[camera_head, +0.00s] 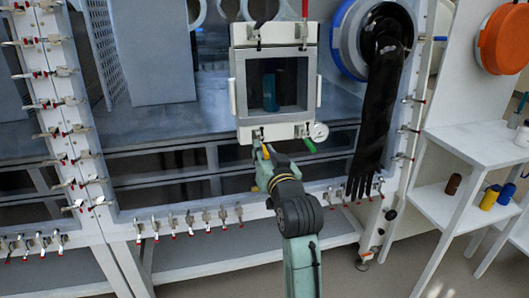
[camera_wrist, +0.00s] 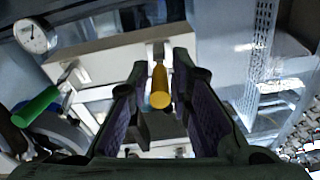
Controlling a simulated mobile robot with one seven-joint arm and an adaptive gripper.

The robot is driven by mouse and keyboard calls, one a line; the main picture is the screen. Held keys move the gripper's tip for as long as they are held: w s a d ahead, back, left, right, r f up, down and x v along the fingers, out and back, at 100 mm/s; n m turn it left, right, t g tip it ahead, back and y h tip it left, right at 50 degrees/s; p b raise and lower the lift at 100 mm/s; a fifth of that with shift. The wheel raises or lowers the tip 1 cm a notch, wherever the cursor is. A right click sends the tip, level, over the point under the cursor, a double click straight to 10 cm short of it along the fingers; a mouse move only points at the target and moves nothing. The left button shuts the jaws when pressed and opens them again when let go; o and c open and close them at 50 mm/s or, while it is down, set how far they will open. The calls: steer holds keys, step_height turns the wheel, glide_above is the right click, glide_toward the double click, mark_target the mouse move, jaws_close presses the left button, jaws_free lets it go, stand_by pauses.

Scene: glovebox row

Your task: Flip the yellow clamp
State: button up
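The yellow clamp (camera_wrist: 160,86) shows in the wrist view as a yellow handle, its round end facing the camera, on the lower edge of a small white-framed window box. In the head view the yellow clamp (camera_head: 265,151) is a small yellow piece at the box's lower edge, just above my gripper. My gripper (camera_wrist: 154,100) is open, with one finger on each side of the yellow handle; a gap shows on both sides. In the head view my gripper (camera_head: 273,158) is below the box and partly hidden by my wrist.
A green-handled clamp (camera_head: 309,145) and a round gauge (camera_head: 319,132) sit beside the box's lower right. A red-handled clamp (camera_head: 304,10) is at its top. A long black glove (camera_head: 378,110) hangs to the right. Several small clamps line the lower frame. Shelves (camera_head: 470,145) stand at far right.

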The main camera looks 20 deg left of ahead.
jaws_close()
steer(key=shift+f, duration=0.15)
stand_by(0.4)
